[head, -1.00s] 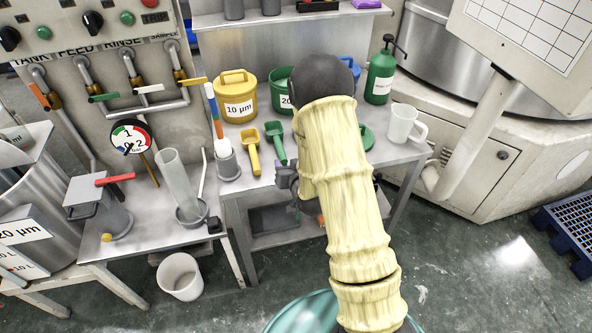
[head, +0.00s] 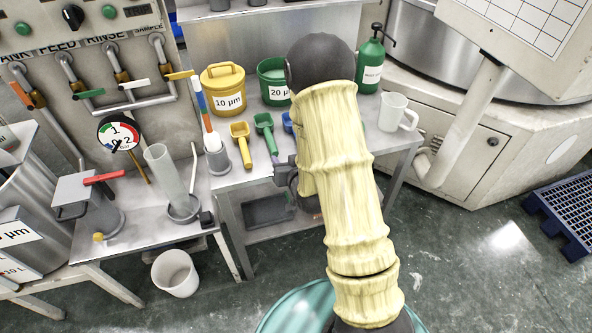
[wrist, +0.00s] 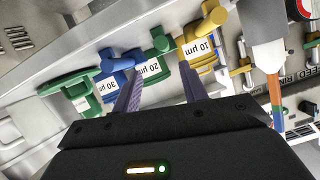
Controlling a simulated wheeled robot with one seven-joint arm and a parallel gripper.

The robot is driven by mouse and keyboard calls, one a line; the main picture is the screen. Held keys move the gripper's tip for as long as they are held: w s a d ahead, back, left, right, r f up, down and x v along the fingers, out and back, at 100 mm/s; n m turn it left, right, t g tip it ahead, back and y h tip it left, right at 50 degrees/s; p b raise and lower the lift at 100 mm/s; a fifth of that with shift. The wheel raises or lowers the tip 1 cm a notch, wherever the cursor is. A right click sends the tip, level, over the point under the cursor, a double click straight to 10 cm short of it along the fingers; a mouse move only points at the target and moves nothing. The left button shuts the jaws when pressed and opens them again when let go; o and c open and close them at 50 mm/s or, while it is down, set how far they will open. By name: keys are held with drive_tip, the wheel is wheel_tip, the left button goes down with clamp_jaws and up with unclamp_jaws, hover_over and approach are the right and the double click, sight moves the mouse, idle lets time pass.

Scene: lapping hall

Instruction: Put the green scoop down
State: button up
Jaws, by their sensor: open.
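The green scoop (head: 265,130) lies on the grey metal bench, between the yellow scoop (head: 240,142) and a blue scoop (head: 287,122) partly hidden by my arm. In the wrist view, a green scoop-like shape (wrist: 158,42) shows beyond the fingertips, in front of the 20 µm label. My gripper (wrist: 160,73) is open, its two purple fingers apart with nothing seen held between them. In the head view my gripper is mostly hidden behind my pale yellow arm.
The lidded yellow 10 µm bucket (head: 223,87) and the green 20 µm bucket (head: 273,82) stand behind the scoops. A white mug (head: 396,113) and a green bottle (head: 371,62) stand to the right.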

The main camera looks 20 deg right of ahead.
drive_tip(key=s+r+g, duration=0.4)
drive_tip(key=s+g, duration=0.1)
drive_tip(key=s, duration=0.5)
drive_tip(key=s+r+n+g+h, duration=0.1)
drive_tip(key=s+r+g, duration=0.4)
drive_tip(key=s, duration=0.5)
drive_tip(key=shift+a+n+g, duration=0.15)
drive_tip(key=shift+n+g, duration=0.15)
drive_tip(key=shift+g, duration=0.2)
